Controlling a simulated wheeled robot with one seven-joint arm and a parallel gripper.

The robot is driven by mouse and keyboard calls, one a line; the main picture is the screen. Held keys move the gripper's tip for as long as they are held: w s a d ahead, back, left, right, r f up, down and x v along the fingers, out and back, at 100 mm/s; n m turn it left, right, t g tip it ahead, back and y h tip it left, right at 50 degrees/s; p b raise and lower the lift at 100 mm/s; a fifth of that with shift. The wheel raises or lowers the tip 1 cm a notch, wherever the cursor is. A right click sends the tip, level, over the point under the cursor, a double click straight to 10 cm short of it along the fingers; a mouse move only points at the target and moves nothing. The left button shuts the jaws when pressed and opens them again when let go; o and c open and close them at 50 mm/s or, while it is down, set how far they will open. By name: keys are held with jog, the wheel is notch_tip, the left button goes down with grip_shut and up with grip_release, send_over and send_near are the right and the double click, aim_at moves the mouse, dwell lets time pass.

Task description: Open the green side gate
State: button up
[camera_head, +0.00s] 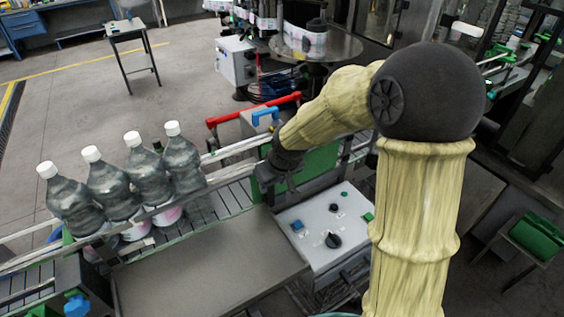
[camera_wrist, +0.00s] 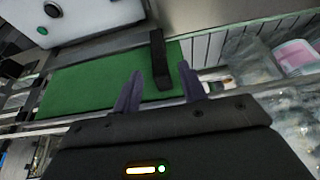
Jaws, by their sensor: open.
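The green side gate (camera_wrist: 90,88) is a flat green panel along the conveyor edge in the wrist view. A black upright handle bar (camera_wrist: 157,48) stands on it near its right end. In the head view, part of the green panel (camera_head: 320,166) shows beside the conveyor, partly hidden by my arm. My gripper (camera_wrist: 160,68) is open, with one finger on each side of the handle bar. Whether the fingers touch the bar cannot be told. In the head view my gripper (camera_head: 268,186) is small and dark at the conveyor side.
Several clear bottles with white caps (camera_head: 150,175) stand on the conveyor (camera_head: 232,200) left of my gripper. A white control box (camera_head: 325,232) with knobs sits just below my gripper. A red bar (camera_head: 255,109) and blue handle (camera_head: 265,115) are behind it.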

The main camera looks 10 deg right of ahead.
jog(key=b+v, duration=0.1)
jog(key=v, duration=1.1)
jog(key=shift+r, duration=0.3)
jog(key=s+d+f+m+h+b, duration=0.1)
jog(key=s+d+f+m+b, duration=0.1)
jog(key=s+d+f, duration=0.3)
jog(key=s+d+f+m+g+h+b, duration=0.1)
jog(key=s+d+f+m+b, duration=0.1)
jog(key=s+f, duration=0.5)
notch_tip(320, 180, down, 5)
jog(key=d+m, duration=0.1)
jog(key=d, duration=0.1)
jog(key=shift+d+f+g, duration=0.2)
jog(key=shift+d+g, duration=0.1)
jog(key=shift+d, duration=0.1)
